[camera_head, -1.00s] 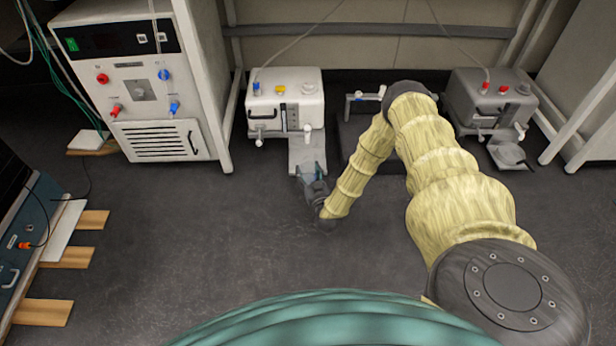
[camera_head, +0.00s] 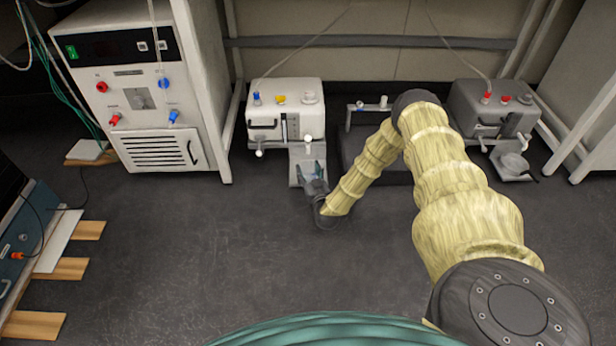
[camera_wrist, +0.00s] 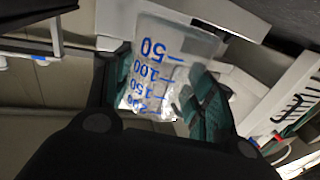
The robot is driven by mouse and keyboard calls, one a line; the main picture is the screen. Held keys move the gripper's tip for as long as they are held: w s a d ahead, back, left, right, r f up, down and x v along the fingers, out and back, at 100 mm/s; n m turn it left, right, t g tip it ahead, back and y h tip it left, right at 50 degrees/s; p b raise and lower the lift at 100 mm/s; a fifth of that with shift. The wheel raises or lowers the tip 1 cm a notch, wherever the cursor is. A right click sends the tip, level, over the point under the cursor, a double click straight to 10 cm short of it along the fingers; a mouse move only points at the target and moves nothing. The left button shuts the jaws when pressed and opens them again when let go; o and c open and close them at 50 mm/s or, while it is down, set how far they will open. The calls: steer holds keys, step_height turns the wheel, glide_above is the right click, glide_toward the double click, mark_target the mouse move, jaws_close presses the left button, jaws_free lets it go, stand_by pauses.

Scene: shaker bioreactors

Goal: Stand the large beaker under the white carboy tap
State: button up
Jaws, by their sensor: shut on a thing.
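The white carboy (camera_head: 284,122) stands at the back, left of centre, with coloured caps on top. Its white tap (camera_head: 308,146) sticks out at the front right, above a grey plate (camera_head: 295,172) on the floor. My gripper (camera_head: 312,172) is low over the front part of this plate, coming in from the front right. It is shut on the beaker (camera_wrist: 160,85), a clear vessel with blue volume marks that shows between the green finger pads in the wrist view. In the head view the fingers mostly hide the beaker, and I cannot tell whether its base touches the plate.
A grey carboy (camera_head: 492,108) with red caps and its own plate (camera_head: 522,172) stands at the back right. A dark low platform (camera_head: 356,150) lies behind my arm. A white cabinet (camera_head: 150,95) stands at left. The floor in front is clear.

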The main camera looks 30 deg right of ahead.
mark_target(314, 177)
steer(key=shift+w+d+f+b, duration=0.1)
steer(key=shift+w+d+b, duration=0.5)
steer(key=shift+w, duration=0.3)
steer(key=shift+w+d+b, duration=0.55)
steer(key=shift+w, duration=0.4)
steer(key=shift+w+d+f+b, duration=0.1)
steer(key=shift+w+d+b, duration=0.5)
steer(key=shift+w, duration=0.3)
steer(key=shift+a+f, duration=0.1)
steer(key=shift+f, duration=0.2)
steer(key=o, duration=1.2)
steer(key=v, duration=1.2)
